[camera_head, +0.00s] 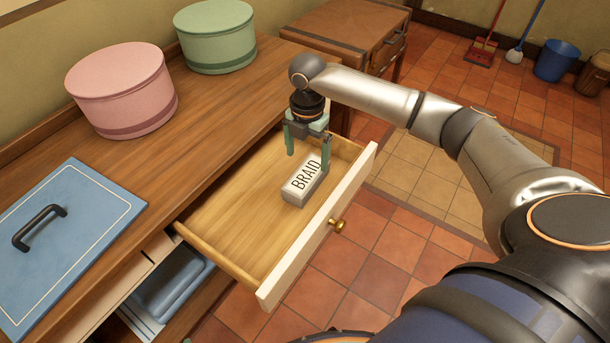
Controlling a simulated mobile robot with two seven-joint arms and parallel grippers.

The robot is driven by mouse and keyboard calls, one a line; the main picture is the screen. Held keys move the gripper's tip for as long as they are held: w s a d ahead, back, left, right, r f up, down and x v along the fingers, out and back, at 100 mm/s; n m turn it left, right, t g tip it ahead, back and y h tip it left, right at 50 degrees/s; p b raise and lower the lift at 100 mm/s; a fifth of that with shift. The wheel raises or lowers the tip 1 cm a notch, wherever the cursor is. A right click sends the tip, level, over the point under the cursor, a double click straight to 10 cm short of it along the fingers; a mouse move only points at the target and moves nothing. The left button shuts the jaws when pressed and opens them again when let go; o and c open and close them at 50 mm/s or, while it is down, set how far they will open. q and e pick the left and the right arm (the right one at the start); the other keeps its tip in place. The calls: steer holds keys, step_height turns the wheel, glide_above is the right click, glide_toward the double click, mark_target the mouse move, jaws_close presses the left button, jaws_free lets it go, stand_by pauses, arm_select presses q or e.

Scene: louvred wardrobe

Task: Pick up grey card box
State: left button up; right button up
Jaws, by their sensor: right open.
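The grey card box (305,182) is a small oblong box with a pale top lettered BRAID. It lies in an open wooden drawer (222,218), near the drawer's front panel. My right gripper (306,152) points down over the drawer, its two green fingers apart. It is just above and behind the far end of the box, and looks empty. Whether a fingertip touches the box cannot be told. My left gripper is not in view.
The drawer's white front has a brass knob (337,225). The rest of the drawer is bare.

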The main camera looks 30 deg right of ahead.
mark_target(307, 174)
step_height(307, 174, down, 8)
steer(key=shift+s+a+r+b, duration=0.1)
steer(key=shift+s+b, duration=0.05)
steer(key=shift+b, duration=0.75)
steer(key=shift+r, duration=0.1)
steer(key=c, duration=1.4)
